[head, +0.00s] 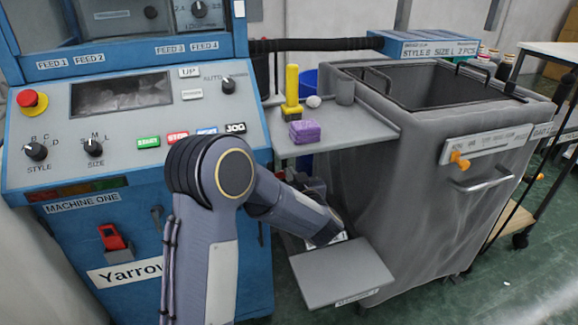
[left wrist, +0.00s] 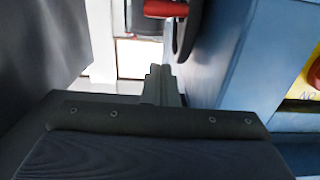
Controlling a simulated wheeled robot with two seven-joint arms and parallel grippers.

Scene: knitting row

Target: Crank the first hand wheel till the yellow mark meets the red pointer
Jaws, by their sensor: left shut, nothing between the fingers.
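In the left wrist view, my left gripper (left wrist: 163,86) is shut, with nothing between its fingers. Ahead of it, at the top edge, is a red handle (left wrist: 165,9) beside part of a dark, curved rim (left wrist: 184,32), which looks like a hand wheel seen nearly edge-on. The fingertips appear apart from the handle. Most of the wheel is cut off, and I see neither a yellow mark nor a red pointer. In the head view, my left forearm reaches right past the blue machine (head: 255,215) and hides the wheel area. My right gripper is not in view.
A grey shelf (head: 355,133) holds a yellow cone and a purple block. Below it is a low grey plate (head: 340,280). A grey fabric bin (head: 400,200) stands close on the right. In the left wrist view, a blue panel (left wrist: 235,60) stands close right of the fingers.

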